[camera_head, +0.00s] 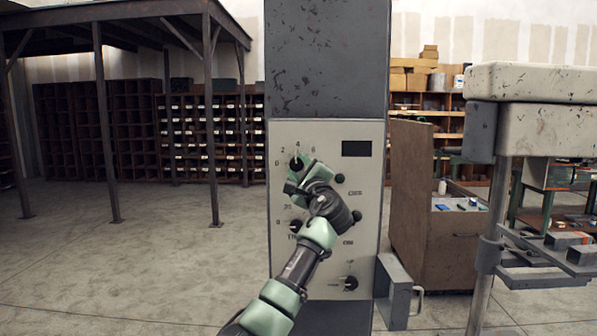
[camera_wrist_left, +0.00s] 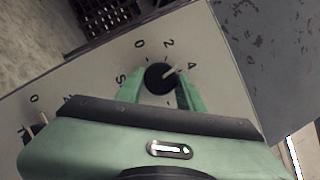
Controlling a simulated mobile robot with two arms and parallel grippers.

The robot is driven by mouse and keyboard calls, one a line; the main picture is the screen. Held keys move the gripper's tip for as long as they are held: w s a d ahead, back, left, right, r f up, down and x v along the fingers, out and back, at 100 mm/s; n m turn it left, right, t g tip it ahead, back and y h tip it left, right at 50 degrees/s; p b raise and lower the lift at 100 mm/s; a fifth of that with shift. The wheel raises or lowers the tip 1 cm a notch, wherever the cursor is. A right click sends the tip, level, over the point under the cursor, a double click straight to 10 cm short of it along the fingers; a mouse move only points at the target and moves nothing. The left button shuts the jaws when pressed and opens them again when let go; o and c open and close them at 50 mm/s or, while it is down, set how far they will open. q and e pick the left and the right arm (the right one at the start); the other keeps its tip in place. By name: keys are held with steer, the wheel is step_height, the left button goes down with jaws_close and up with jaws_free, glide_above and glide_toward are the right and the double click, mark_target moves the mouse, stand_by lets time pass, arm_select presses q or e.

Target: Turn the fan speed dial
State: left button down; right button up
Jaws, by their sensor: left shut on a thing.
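The control panel (camera_head: 322,264) is a pale plate on a dark grey column, with several black dials and a small dark display. The top left dial (camera_head: 296,163) has numbers around it and is partly covered by my left gripper (camera_head: 302,170). In the left wrist view the black dial (camera_wrist_left: 159,78) sits between the two green fingers of my left gripper (camera_wrist_left: 160,92), which is shut on it. The dial's light pointer mark is toward the 4. My right gripper is not in view.
A grey metal bracket (camera_head: 394,290) stands by the panel's right side, near a brown cabinet (camera_head: 425,200). The floor at left is clear.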

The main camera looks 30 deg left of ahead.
arm_select(q)
steer(key=n, duration=0.2)
steer(key=n+g, duration=0.1)
steer(key=n, duration=0.1)
steer(key=shift+w+d+r+g+p, duration=0.1)
steer(key=shift+r+g+p, duration=0.05)
steer(key=shift+g+p, duration=0.2)
steer(key=n, duration=0.1)
steer(key=n+h+p, duration=0.1)
steer(key=n, duration=0.1)
steer(key=shift+r+n+g+h, duration=0.2)
steer(key=shift+n+g+h, duration=0.1)
steer(key=shift+g, duration=0.05)
steer(key=n+p, duration=0.1)
steer(key=n, duration=0.1)
steer(key=n+h+p, duration=0.1)
steer(key=shift+r+n+g+h, duration=0.15)
steer(key=shift+n+g+h, duration=0.15)
steer(key=shift+n, duration=0.1)
steer(key=shift+n+h+p, duration=0.9)
steer(key=shift+n, duration=0.6)
steer(key=c, duration=0.9)
jaws_free()
steer(key=b+v, duration=0.3)
steer(key=v, duration=0.4)
steer(key=shift+s+d, duration=0.15)
steer(key=shift+s, duration=0.2)
